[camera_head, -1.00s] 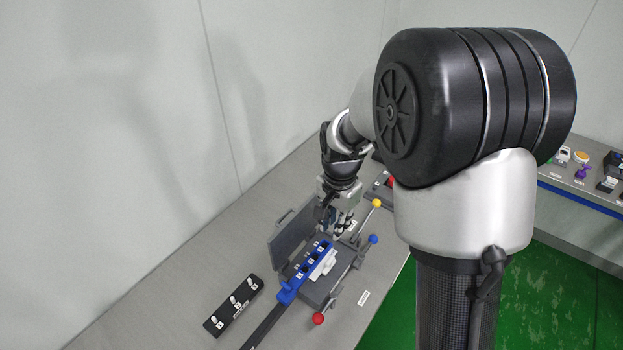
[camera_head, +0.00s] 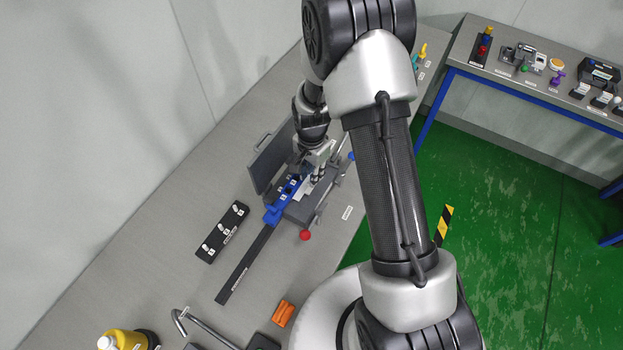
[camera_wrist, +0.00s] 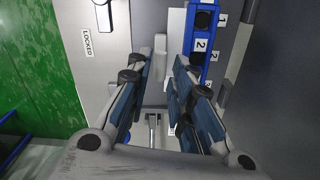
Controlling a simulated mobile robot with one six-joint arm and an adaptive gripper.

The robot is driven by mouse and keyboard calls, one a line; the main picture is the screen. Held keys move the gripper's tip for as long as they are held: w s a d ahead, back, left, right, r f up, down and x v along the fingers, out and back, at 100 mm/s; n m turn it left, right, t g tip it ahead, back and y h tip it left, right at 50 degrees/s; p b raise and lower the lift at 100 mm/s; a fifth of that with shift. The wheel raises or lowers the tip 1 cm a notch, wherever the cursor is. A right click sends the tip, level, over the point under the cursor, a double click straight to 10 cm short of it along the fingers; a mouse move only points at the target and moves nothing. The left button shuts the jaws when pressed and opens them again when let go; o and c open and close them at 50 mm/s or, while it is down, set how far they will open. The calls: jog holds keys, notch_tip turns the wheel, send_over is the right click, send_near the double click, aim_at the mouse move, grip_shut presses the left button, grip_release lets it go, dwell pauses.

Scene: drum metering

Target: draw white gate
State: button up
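The drum metering device stands on the bench with a grey body, a blue numbered bar (camera_head: 275,212) and a white gate piece (camera_head: 303,193) beside the bar. In the wrist view the blue bar (camera_wrist: 205,25) shows at the upper right, and the white piece (camera_wrist: 176,35) lies alongside it by my fingertips. My gripper (camera_head: 318,178) points down over the device. In the wrist view its fingers (camera_wrist: 169,58) are partly apart with a narrow gap. I cannot tell whether they touch the white piece. A small metal part (camera_wrist: 153,130) shows below, between the fingers.
A raised grey lid (camera_head: 270,158) stands behind the device. A red knob (camera_head: 305,235) and a blue knob (camera_head: 351,156) stick out at its front side. A black labelled strip (camera_head: 222,232), orange blocks (camera_head: 284,313) and a yellow bottle (camera_head: 125,340) share the bench.

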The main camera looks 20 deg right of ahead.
jog(key=shift+f, duration=1.6)
grip_shut()
